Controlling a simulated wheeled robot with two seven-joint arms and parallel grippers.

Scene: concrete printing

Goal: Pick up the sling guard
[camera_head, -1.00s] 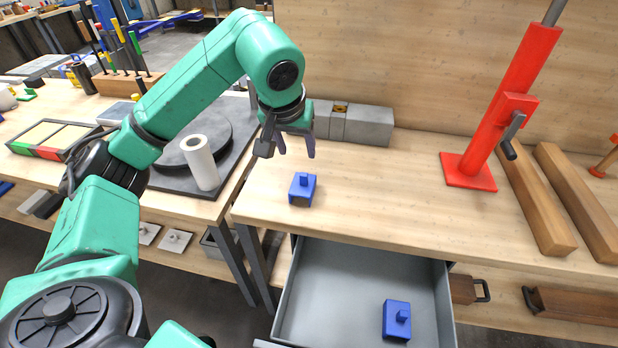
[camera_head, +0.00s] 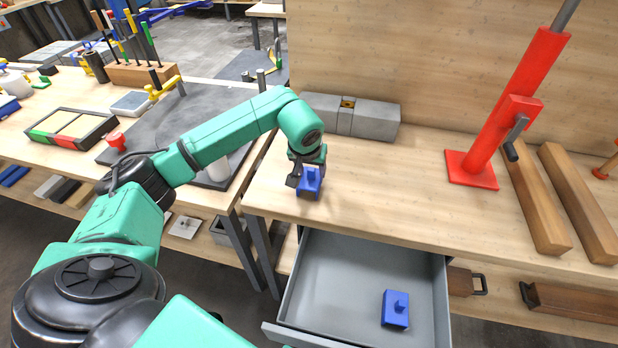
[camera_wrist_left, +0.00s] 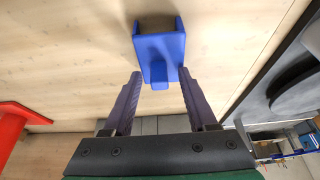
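A blue sling guard (camera_head: 309,188), a small block with a raised knob, sits on the wooden bench near its front left edge. In the left wrist view the same guard (camera_wrist_left: 160,48) shows its channel-shaped body, with its knob between my fingers. My left gripper (camera_head: 307,175) is down at this guard. Its two purple fingers (camera_wrist_left: 160,78) are apart, one on each side of the knob, with a visible gap to it. A second blue guard (camera_head: 395,309) lies in the open grey drawer (camera_head: 330,275). My right gripper is not in view.
A red jack-like stand (camera_head: 472,168) and wooden beams (camera_head: 540,200) are on the right of the bench. A grey block (camera_head: 375,120) lies behind the guard by the back panel. The middle of the bench top is clear. A side bench with trays and tools stands at left.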

